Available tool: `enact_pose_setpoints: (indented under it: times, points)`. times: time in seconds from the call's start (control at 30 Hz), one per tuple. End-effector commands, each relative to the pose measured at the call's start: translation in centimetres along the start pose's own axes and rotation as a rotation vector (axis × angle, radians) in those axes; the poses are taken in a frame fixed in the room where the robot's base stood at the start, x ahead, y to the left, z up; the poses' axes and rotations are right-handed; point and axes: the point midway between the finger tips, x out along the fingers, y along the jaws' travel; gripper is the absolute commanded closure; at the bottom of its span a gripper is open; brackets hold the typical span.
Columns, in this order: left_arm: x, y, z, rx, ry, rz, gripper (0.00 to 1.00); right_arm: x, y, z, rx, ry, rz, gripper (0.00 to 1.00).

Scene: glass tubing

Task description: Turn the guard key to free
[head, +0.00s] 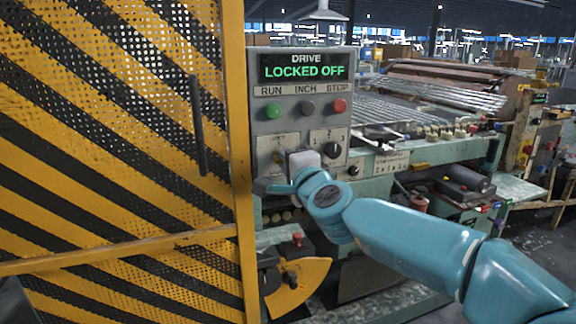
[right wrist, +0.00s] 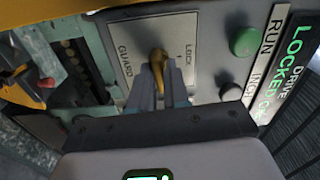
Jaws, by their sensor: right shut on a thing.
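The brass guard key (right wrist: 158,58) stands in a pale plate marked GUARD LOCK (right wrist: 205,35). In the right wrist view my right gripper (right wrist: 159,76) has its two fingers closed on the key from either side. In the head view the right gripper (head: 280,184) is at the lower left of the control panel (head: 337,115), and a bit of the brass key (head: 276,157) shows above it. Part of the plate is hidden by the hand. I cannot read which setting the key points to. The display (head: 304,68) reads DRIVE LOCKED OFF. My left gripper is not in view.
A yellow-and-black striped mesh guard (head: 110,130) with a dark handle (head: 197,125) stands close on the left. Green (head: 273,110), dark (head: 308,107) and red (head: 340,105) buttons sit above the hand. A black rotary knob (head: 332,150) is just right of it.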

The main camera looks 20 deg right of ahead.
Motion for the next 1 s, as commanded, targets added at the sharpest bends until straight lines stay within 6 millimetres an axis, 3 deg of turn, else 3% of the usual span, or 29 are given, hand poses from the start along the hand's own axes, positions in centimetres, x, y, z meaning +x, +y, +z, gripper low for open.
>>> enact_pose_setpoints:
  times: [0.73,0.8,0.83,1.0]
  points:
    - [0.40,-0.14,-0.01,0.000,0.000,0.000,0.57,0.00,0.03,0.02,0.088,0.000,0.000,1.00]
    - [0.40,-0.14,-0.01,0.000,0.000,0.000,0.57,0.00,0.03,0.01,0.087,0.000,0.000,0.68]
    - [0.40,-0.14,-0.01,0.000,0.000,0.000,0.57,0.00,0.04,0.02,0.087,0.000,0.000,0.64]
    - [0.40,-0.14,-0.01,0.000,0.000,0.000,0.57,0.00,0.04,0.01,0.086,0.000,0.000,0.64]
